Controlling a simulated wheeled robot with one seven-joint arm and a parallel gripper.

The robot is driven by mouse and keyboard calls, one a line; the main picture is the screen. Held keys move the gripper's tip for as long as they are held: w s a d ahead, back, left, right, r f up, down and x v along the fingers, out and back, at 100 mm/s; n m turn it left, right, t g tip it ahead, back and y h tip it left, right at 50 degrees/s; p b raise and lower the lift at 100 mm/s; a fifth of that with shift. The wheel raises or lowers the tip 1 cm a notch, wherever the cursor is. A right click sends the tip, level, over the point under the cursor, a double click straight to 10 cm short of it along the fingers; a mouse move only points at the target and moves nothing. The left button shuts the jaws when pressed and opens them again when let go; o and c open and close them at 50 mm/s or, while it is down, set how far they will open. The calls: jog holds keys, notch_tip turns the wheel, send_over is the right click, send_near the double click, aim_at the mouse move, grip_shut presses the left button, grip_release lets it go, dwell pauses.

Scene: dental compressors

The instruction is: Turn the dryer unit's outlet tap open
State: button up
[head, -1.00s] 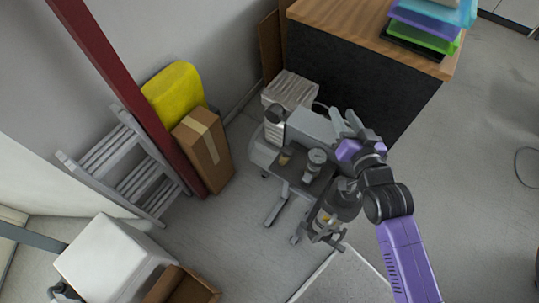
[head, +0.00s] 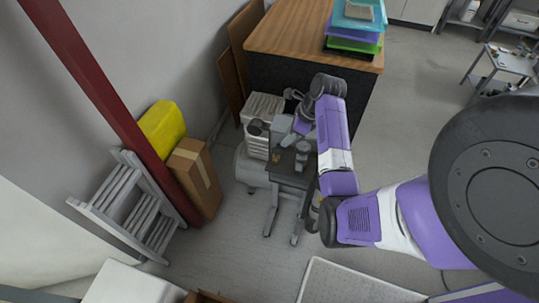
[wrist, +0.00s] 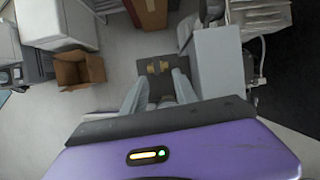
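The compressor set stands on the floor by the wall. Its grey box-shaped unit, apparently the dryer (head: 281,127), also shows in the wrist view (wrist: 217,62). Beside it is a dark plate (head: 292,178) bearing a small brass-coloured fitting (head: 276,157), which shows beyond my fingers in the wrist view (wrist: 158,67). I cannot tell whether this is the outlet tap or how its handle is turned. My gripper (wrist: 159,92) is above the set, its two grey fingers apart. A grey part shows between them; no grip on it is visible. In the head view, my arm hides much of the gripper.
A wooden-topped cabinet (head: 290,32) with stacked trays (head: 355,38) stands close behind the set. A red post (head: 105,105), cardboard box (head: 196,175) and step ladder (head: 128,205) are on the left. An open box (wrist: 79,69) is on the floor.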

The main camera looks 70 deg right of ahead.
aim_at(277, 151)
jog(key=shift+m, duration=0.4)
jog(key=x, duration=0.7)
jog(key=shift+a+f, duration=0.35)
jog(key=shift+f, duration=0.1)
jog(key=shift+c, duration=0.2)
grip_shut()
